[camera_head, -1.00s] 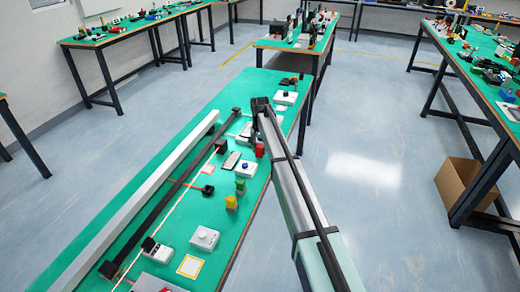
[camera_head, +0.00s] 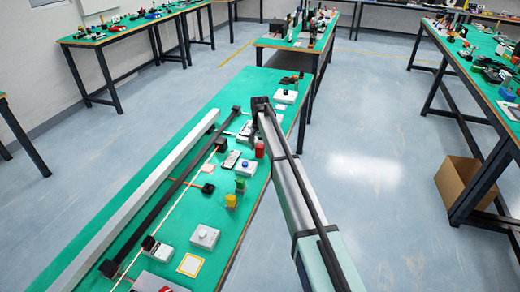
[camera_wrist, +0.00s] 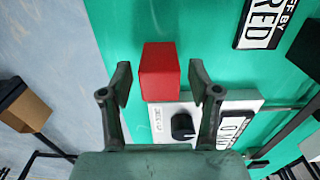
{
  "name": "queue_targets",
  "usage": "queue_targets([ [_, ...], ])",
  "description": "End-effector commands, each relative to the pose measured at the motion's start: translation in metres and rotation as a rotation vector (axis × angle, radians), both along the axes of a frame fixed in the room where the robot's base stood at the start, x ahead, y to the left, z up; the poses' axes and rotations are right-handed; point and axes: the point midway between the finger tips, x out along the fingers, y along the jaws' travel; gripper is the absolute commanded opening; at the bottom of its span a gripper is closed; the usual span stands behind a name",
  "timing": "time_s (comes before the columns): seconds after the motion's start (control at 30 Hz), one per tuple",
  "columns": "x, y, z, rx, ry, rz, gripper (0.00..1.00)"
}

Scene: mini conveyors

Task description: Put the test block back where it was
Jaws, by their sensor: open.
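A red block (camera_wrist: 159,72) stands on the green bench (camera_wrist: 190,25) in the wrist view, between the fingers of my gripper (camera_wrist: 160,84). The fingers are spread, with a gap on each side of the block. The same red block (camera_head: 260,150) shows in the head view, close to the right edge of the long bench. My gripper (camera_head: 261,104) is at the far end of my arm there, and its fingers are too small to make out. No block is labelled as the test block. A yellow block (camera_head: 231,201) and a green block (camera_head: 240,185) stand nearer.
A white box with a black knob (camera_wrist: 182,127) sits right beside the red block. A dark conveyor rail (camera_head: 172,190) and a pale rail (camera_head: 150,196) run along the bench.

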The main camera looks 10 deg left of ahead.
Motion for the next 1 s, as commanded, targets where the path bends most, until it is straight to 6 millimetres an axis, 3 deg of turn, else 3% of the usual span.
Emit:
queue_targets([
  [0.6,0.001,0.000,0.102,0.001,-0.001,0.000,0.62],
  [1.0,0.000,0.000,0.116,0.000,0.000,0.000,0.62],
])
